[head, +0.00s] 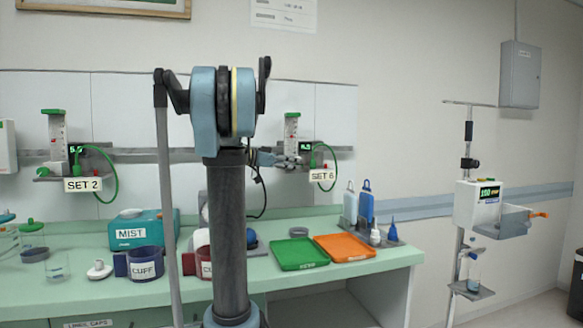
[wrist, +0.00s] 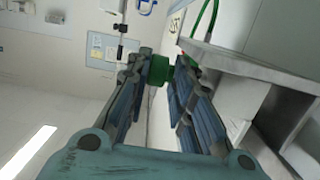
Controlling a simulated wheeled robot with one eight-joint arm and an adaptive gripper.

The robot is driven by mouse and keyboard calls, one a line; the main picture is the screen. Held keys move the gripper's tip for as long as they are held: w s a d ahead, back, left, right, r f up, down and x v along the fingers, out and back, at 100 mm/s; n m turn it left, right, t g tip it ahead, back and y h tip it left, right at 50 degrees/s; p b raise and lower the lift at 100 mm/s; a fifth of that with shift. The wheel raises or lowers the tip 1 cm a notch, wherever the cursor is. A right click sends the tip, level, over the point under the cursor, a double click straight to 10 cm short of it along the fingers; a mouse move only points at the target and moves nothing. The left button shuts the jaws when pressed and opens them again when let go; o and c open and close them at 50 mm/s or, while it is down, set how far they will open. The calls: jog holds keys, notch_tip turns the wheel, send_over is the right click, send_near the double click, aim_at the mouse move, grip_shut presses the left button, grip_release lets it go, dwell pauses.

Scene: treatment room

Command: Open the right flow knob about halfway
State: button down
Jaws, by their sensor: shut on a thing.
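The right flow meter (head: 291,129) is on the wall rail, with a green top, a small display and the label SET 6 (head: 322,175) below it. Its display is too small to read surely. My gripper (head: 290,161) reaches it from the left, at the meter's lower part. In the wrist view my gripper (wrist: 161,68) is shut on the green knob (wrist: 158,76), with a finger on each side of it. The knob is hidden by my fingers in the head view, so its turn angle cannot be told.
A green tube (head: 333,160) loops beside the right meter. The left meter (head: 56,130), labelled SET 2, is far along the rail. A green tray (head: 299,254), an orange tray (head: 344,248) and bottles (head: 366,203) stand on the counter below. A grey shelf (wrist: 240,65) is close to my fingers.

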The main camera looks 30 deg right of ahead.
jog(key=shift+s+f, duration=0.15)
jog(key=shift+s, duration=0.05)
jog(key=c, duration=1.5)
grip_release()
jog(key=shift+s, duration=0.1)
jog(key=shift+w+a, duration=0.1)
jog(key=shift+w, duration=0.1)
jog(key=v, duration=1.2)
jog(key=shift+w, duration=0.1)
